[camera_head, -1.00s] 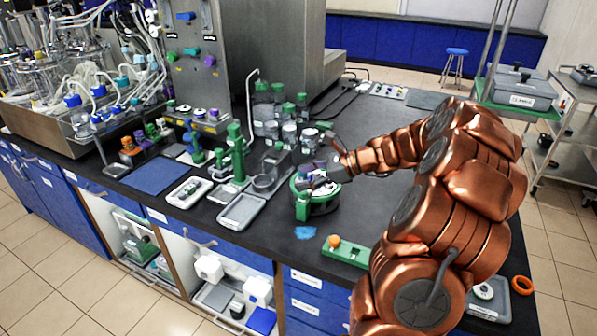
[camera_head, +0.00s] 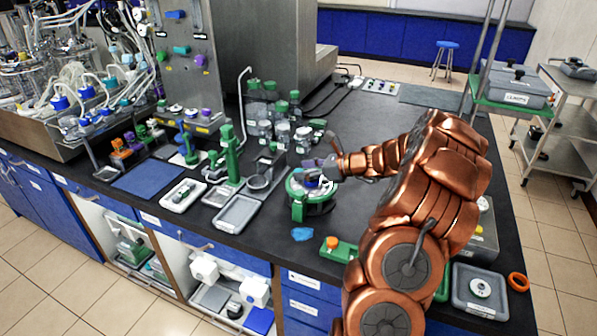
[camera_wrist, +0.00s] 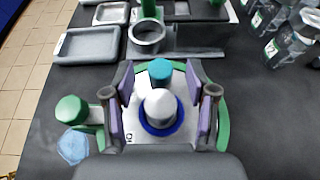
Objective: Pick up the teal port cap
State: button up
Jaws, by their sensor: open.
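The teal port cap (camera_wrist: 160,70) stands on a pale plate of a round green-rimmed fixture (camera_wrist: 222,125) in the wrist view. A white dome with a blue ring (camera_wrist: 160,108) sits just nearer my wrist on the same plate. My gripper (camera_wrist: 160,82) is open and empty, its purple-padded fingers spread to the left and right of the cap and dome. A gap shows between each finger and the cap. In the head view my gripper (camera_head: 318,174) is over the green fixture (camera_head: 298,212) on the bench; the cap is hard to make out there.
A green knob (camera_wrist: 70,109) juts from the fixture's left side, beside a blue patch (camera_wrist: 73,147). Grey trays (camera_wrist: 85,46) and a ring holder (camera_wrist: 146,37) lie beyond. Bottles (camera_wrist: 270,18) stand at the right. Black bench surface is free right of the fixture.

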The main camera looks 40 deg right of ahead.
jog(key=shift+w+a+f, duration=0.3)
jog(key=shift+w+f, duration=0.05)
jog(key=shift+w, duration=0.2)
jog(key=c, duration=0.9)
jog(key=shift+r, duration=0.1)
